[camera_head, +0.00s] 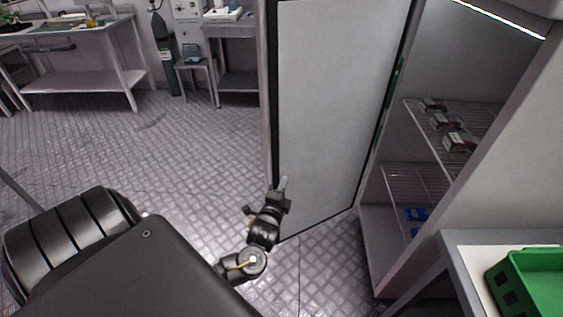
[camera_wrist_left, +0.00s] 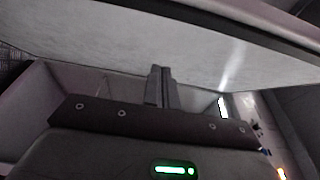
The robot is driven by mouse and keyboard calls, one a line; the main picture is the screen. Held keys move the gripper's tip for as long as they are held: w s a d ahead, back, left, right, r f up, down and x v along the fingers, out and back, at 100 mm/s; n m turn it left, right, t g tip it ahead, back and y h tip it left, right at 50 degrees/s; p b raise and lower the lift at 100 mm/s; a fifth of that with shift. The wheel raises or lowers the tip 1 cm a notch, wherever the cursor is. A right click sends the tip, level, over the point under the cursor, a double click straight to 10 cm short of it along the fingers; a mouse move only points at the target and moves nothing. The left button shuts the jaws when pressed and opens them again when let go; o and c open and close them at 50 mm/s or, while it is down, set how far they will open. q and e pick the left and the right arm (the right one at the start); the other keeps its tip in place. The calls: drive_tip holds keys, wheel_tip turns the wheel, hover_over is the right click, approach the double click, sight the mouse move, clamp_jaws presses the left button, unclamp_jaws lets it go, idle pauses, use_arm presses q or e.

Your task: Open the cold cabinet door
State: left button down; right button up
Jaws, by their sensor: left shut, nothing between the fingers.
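The cold cabinet door (camera_head: 325,105) stands ajar in the head view, swung out to the left of the cabinet, with its pale inner panel facing me. The cabinet interior (camera_head: 447,75) shows through the opening on the right. My left gripper (camera_head: 284,184) is in front of the lower left part of the door and looks shut and empty. In the left wrist view the shut fingers (camera_wrist_left: 160,72) point at the pale door panel (camera_wrist_left: 150,35); I cannot tell whether they touch it. My right gripper is not in view.
Wire shelves (camera_head: 420,184) inside the cabinet carry several small packs (camera_head: 459,142) and blue items (camera_head: 416,215). A green crate (camera_head: 536,282) sits on a white table (camera_head: 462,262) at lower right. A stool (camera_head: 195,65) and workbench (camera_head: 85,77) stand behind. Tiled floor left of the door is clear.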

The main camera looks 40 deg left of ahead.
sight(287, 156)
use_arm(q)
drive_tip(key=x, duration=0.3)
drive_tip(key=a+x, duration=0.1)
drive_tip(key=x, duration=0.4)
drive_tip(key=shift+a, duration=0.55)
drive_tip(key=shift+w+a, duration=0.15)
drive_tip(key=shift+a, duration=0.4)
drive_tip(key=shift+a, duration=0.1)
